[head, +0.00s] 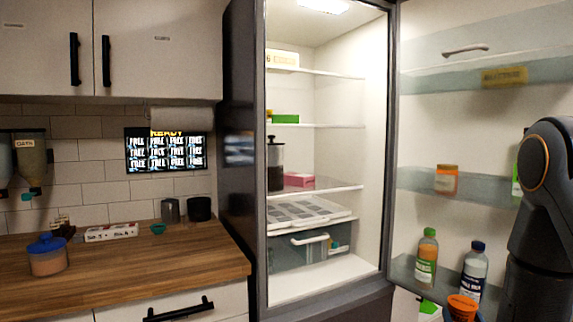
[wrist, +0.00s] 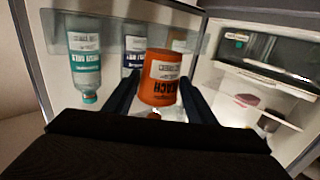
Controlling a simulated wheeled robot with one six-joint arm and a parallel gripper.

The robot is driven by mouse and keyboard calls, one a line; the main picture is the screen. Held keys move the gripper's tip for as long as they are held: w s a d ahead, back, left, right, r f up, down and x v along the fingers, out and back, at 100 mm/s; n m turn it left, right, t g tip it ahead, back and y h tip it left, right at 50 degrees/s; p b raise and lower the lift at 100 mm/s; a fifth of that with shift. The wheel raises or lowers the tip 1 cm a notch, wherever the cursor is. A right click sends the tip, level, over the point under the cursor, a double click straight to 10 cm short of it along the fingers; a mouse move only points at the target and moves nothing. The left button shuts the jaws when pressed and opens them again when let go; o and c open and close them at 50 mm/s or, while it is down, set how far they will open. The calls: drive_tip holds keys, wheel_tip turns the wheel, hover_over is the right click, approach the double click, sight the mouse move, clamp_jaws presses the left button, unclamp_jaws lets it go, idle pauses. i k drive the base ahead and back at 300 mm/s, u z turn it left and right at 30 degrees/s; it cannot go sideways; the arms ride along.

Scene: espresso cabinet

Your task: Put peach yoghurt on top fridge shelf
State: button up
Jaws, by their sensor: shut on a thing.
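The peach yoghurt is an orange tub (wrist: 162,85) with a white label, upside down in the wrist view, between the two dark fingers of my gripper (wrist: 160,92). The gripper is shut on it. Its orange lid also shows at the bottom edge of the head view (head: 463,302), in front of the open door. The gripper is mostly out of the head view. The top fridge shelf (head: 335,74) is inside the open fridge. It has a pale yellow labelled thing at its left end and looks clear to the right.
The fridge door (head: 480,130) stands open at the right, with bottles (head: 427,258) on its lower rack and an orange jar (head: 446,179) higher up. Lower shelves hold a green box (head: 286,118), a dark canister (head: 275,165) and a pink box (head: 299,179). A wooden counter (head: 190,250) is left.

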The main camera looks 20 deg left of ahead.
sight(303, 78)
drive_tip(key=u, duration=0.4)
drive_tip(key=i, duration=0.75)
drive_tip(key=u, duration=0.6)
